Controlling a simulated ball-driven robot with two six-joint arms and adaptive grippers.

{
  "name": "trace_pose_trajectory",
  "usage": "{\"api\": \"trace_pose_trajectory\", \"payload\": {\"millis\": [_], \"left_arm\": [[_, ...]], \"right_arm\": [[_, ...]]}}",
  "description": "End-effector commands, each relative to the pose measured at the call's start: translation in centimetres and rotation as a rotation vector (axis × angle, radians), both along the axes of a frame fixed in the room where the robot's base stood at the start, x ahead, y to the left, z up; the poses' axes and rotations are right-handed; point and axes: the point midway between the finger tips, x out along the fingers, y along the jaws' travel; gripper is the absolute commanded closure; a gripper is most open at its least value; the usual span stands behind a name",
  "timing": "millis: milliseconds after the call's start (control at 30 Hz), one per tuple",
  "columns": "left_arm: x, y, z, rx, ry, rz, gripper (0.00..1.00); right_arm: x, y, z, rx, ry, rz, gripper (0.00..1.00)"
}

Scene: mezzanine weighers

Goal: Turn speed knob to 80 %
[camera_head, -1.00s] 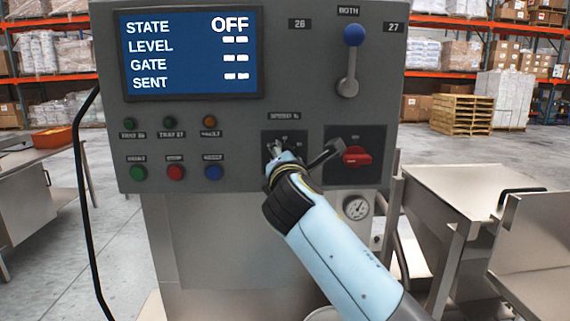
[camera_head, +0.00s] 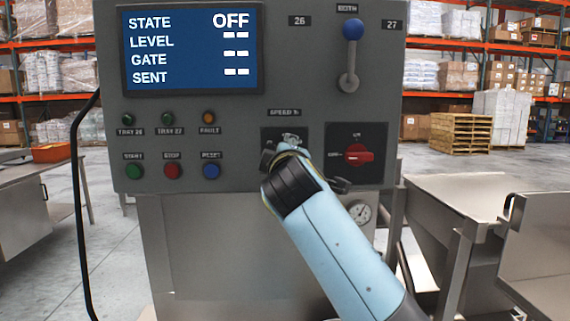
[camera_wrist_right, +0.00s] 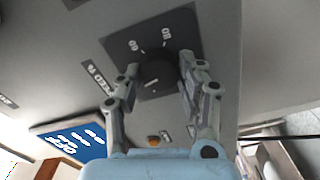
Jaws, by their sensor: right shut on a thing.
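The speed knob (camera_wrist_right: 157,76) is a round black dial on a dark square plate (camera_wrist_right: 183,20) in the right wrist view, with number marks around it. My right gripper (camera_wrist_right: 160,73) has its two fingers on either side of the knob and is shut on it. In the head view the SPEED % plate (camera_head: 303,130) shows above my right gripper (camera_head: 283,148), which with the wrist covers the knob. The knob's exact setting is too small to read. My left gripper is not in view.
The panel screen (camera_head: 190,50) reads STATE OFF. A red rotary switch (camera_head: 358,155) sits just right of the knob plate. A blue-topped lever (camera_head: 352,30) is above. Several lamps and push buttons, including the red stop button (camera_head: 172,171), are to the left.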

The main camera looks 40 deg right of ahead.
Motion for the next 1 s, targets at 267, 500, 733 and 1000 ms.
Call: {"api": "trace_pose_trajectory", "payload": {"millis": [267,500,733,1000], "left_arm": [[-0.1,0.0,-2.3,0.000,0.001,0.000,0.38],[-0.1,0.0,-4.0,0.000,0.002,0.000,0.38],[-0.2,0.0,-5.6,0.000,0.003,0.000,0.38],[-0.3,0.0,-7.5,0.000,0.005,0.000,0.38]], "right_arm": [[0.0,0.0,-0.6,0.226,-0.133,0.000,0.94],[0.0,0.0,-0.6,0.421,-0.251,-0.002,0.94],[0.0,0.0,-0.7,0.608,-0.364,-0.003,0.94],[0.0,0.0,-0.7,0.826,-0.497,-0.003,0.94]]}}
